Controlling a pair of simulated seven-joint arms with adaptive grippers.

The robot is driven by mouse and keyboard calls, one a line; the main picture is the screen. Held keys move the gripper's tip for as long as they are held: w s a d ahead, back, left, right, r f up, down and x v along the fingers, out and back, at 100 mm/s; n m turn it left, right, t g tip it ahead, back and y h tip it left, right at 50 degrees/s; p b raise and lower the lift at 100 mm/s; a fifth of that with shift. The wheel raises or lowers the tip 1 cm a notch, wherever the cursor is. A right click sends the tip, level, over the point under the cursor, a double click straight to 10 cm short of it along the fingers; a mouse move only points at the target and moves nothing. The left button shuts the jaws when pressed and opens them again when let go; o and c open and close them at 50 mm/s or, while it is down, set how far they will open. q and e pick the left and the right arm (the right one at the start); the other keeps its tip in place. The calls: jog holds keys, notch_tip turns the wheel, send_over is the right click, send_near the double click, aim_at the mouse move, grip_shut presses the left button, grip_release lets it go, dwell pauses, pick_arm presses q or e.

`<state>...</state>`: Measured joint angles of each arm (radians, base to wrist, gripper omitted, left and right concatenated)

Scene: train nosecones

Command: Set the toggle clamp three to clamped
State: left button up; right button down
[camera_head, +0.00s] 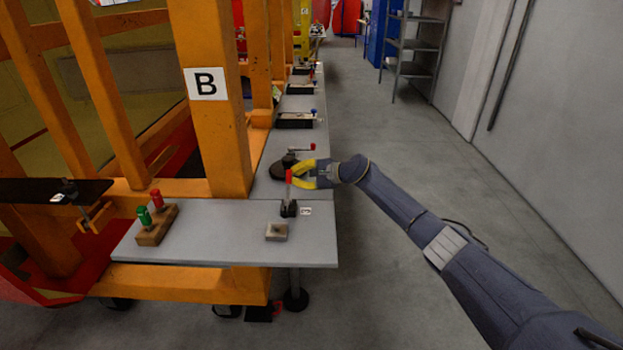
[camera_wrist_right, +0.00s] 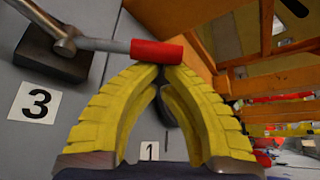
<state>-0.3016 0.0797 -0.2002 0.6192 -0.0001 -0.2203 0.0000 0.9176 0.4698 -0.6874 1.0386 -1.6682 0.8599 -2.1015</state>
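Toggle clamp three stands on the near grey table, its black base (camera_head: 289,210) beside a small label and its red handle (camera_head: 289,176) upright. In the right wrist view, the number 3 label (camera_wrist_right: 35,102) lies beside the dark base (camera_wrist_right: 52,55), and the metal lever leads to the red grip (camera_wrist_right: 157,51). My right gripper (camera_head: 291,176) has its yellow fingers at this handle. In the wrist view its fingertips (camera_wrist_right: 162,70) come together just at the red grip, which crosses in front of them rather than clearly between them. Contact is hard to tell. My left gripper is not in view.
A wooden block with green and red knobs (camera_head: 156,222) and a small metal block (camera_head: 276,231) sit on the near table (camera_head: 200,240). An orange post (camera_head: 215,130) stands left. The right aisle is clear.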

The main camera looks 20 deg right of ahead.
jog(key=shift+s+d+r+t, duration=0.15)
jog(key=shift+s+r+t, duration=0.1)
jog(key=shift+r+t, duration=0.05)
jog(key=r+n, duration=0.1)
jog(key=s+a+r+n+t, duration=0.1)
jog(key=shift+s+n, duration=0.15)
jog(key=shift+n, duration=0.15)
jog(key=shift+d, duration=0.1)
